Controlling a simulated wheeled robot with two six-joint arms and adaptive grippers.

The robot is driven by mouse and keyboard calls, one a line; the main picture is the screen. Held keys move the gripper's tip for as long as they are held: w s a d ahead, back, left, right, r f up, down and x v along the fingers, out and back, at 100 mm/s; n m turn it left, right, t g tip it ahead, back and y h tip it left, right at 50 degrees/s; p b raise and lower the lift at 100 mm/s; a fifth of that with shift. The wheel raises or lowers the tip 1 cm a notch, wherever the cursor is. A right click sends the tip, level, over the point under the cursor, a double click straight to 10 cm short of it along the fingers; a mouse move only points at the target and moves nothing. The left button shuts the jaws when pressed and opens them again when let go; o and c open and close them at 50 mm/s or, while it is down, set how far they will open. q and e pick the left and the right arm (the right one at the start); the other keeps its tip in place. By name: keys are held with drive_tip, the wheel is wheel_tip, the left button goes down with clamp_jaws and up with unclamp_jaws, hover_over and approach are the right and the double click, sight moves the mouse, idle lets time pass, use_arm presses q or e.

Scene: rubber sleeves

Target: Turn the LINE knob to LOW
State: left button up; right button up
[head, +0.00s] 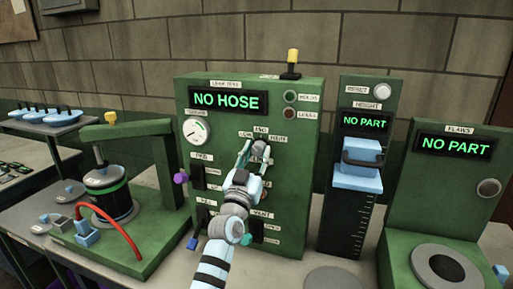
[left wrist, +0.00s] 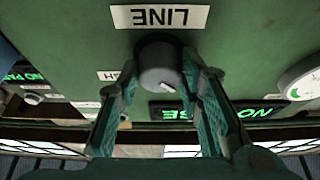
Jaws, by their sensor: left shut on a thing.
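The grey LINE knob (left wrist: 160,62) is on the front of the green panel (head: 290,185). It sits just under the white LINE label (left wrist: 160,17) in the left wrist view, which is upside down. A small white mark shows on the knob's lower side in that view. My left gripper (head: 256,152) is at the panel's upper middle, its teal fingers (left wrist: 162,72) on both sides of the knob and shut on it. In the head view the gripper partly hides the knob and nearby labels. My right gripper is not in view.
The panel's screen (head: 226,100) reads NO HOSE. A gauge (head: 196,131) and a purple-ended lever (head: 181,178) are to the left. Stations reading NO PART (head: 365,121) stand to the right, and a press (head: 110,190) with a red hose stands left.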

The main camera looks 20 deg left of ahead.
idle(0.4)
use_arm(q)
drive_tip(key=o, duration=1.2)
drive_tip(key=shift+c, duration=0.2)
drive_tip(key=v, duration=1.2)
drive_tip(key=shift+w+d, duration=0.1)
